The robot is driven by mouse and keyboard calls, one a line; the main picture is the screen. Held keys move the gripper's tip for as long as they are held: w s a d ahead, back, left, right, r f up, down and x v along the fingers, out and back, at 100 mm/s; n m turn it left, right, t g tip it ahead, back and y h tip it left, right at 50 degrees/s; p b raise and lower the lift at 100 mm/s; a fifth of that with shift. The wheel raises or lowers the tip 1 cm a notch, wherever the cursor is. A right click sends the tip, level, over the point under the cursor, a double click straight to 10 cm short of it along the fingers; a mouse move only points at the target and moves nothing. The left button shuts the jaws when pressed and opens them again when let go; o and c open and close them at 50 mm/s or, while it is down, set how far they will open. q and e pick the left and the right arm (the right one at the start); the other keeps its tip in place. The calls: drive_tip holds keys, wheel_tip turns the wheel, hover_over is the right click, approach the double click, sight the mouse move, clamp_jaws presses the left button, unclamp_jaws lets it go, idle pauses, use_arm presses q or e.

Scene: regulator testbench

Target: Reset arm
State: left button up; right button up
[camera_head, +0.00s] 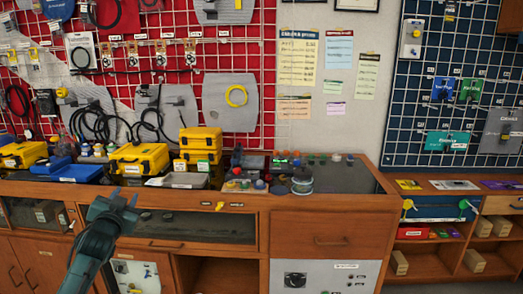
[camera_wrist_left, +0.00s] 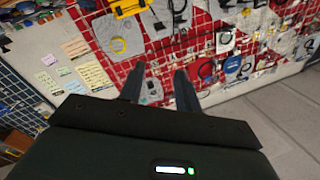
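My left gripper (camera_head: 122,200) is a dark teal shape at the end of my arm, which comes up from the lower left in the head view. It hangs in front of the wooden workbench (camera_head: 330,218). In the left wrist view, the two fingers of my left gripper (camera_wrist_left: 159,76) stand apart with nothing held between them. The wrist camera looks tilted toward the red pegboard wall. My right arm and gripper are in neither view.
Yellow cases (camera_head: 140,158) and a row of colored knobs (camera_head: 285,183) stand on the workbench. A red pegboard (camera_head: 262,60) with hanging cables rises behind it. A blue pegboard (camera_head: 395,120) is at the right. Open grey floor (camera_wrist_left: 285,115) shows in the wrist view.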

use_arm(q)
drive_tip(key=s+d+f+g+h, duration=0.2)
drive_tip(key=s+d+f, duration=0.45)
drive_tip(key=f, duration=0.35)
drive_tip(key=s+d+f+g+h, duration=0.2)
drive_tip(key=s+d+f, duration=0.3)
drive_tip(key=s+f, duration=0.3)
drive_tip(key=s+d+f+g, duration=0.1)
drive_tip(key=s+d+f, duration=0.2)
drive_tip(key=s, duration=0.5)
drive_tip(key=s+d+f+g+h, duration=0.1)
drive_tip(key=s+d+f, duration=0.2)
drive_tip(key=s, duration=0.5)
drive_tip(key=s+d+f+g+h, duration=0.1)
drive_tip(key=s+d+f, duration=0.3)
drive_tip(key=s, duration=0.5)
drive_tip(key=shift+d+n, duration=0.4)
